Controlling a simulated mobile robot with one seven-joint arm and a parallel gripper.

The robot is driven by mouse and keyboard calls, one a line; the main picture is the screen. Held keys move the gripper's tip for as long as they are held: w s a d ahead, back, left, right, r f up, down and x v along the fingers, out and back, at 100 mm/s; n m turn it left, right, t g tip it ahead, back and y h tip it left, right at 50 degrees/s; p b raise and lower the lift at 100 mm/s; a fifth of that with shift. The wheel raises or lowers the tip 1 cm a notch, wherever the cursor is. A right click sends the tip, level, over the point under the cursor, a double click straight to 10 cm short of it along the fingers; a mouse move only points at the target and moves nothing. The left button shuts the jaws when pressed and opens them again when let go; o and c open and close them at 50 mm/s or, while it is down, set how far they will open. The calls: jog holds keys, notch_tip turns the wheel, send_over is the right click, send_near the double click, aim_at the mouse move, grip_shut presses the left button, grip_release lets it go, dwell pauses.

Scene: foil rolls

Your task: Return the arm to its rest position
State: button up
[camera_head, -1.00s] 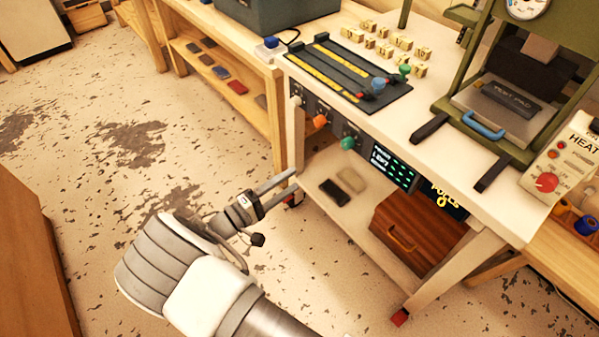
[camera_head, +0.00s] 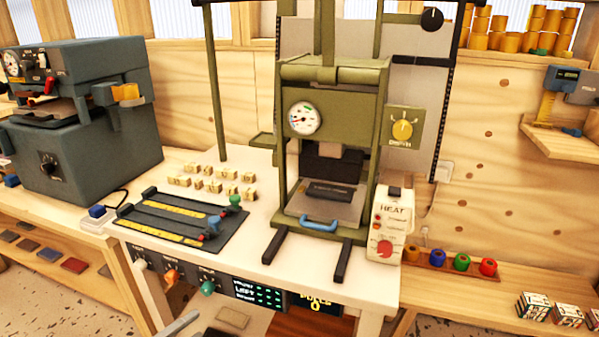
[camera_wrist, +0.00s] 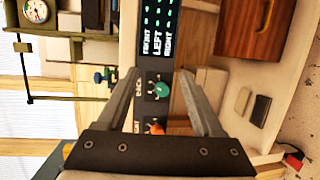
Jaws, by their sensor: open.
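My gripper (camera_wrist: 160,85) is open in the wrist view. Its two grey fingers stand apart with nothing held between them. Past the fingers are the front panel of the white press table, with a green knob (camera_wrist: 162,90) and an orange knob (camera_wrist: 154,128). I cannot tell the exact distance from the fingers to the panel. In the head view only a grey finger piece (camera_head: 178,325) shows at the bottom edge; the rest of my arm is out of that view.
The white table (camera_head: 350,285) carries a green press (camera_head: 335,75), a black slide plate (camera_head: 160,215), lettered blocks (camera_head: 205,184) and a HEAT box (camera_head: 388,225). A grey machine (camera_head: 90,150) stands left. Foil rolls (camera_head: 462,261) sit right. A brown case (camera_wrist: 262,30) is on the lower shelf.

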jog(key=w+d+r+m+g, duration=0.15)
jog(key=d+r+g, duration=0.25)
jog(key=d, duration=0.4)
jog(key=w+d+r+m+g+y, duration=0.1)
jog(key=d+r+m+g, duration=0.3)
jog(key=d, duration=0.4)
jog(key=w+d+r+m+g, duration=0.1)
jog(key=d+r+g, duration=0.2)
jog(key=d+r, duration=0.35)
jog(key=s+d+r+m+t+y, duration=0.1)
jog(key=s+d+r+m+y, duration=0.25)
jog(key=s+d, duration=0.4)
jog(key=s+d+r+m+t+y, duration=0.2)
jog(key=s+d+r+y, duration=0.25)
jog(key=s+d, duration=0.3)
notch_tip(320, 180, up, 20)
jog(key=p, duration=1.9)
jog(key=shift+w+d+f, duration=0.2)
jog(key=shift+w+d, duration=0.15)
jog(key=shift+w, duration=0.1)
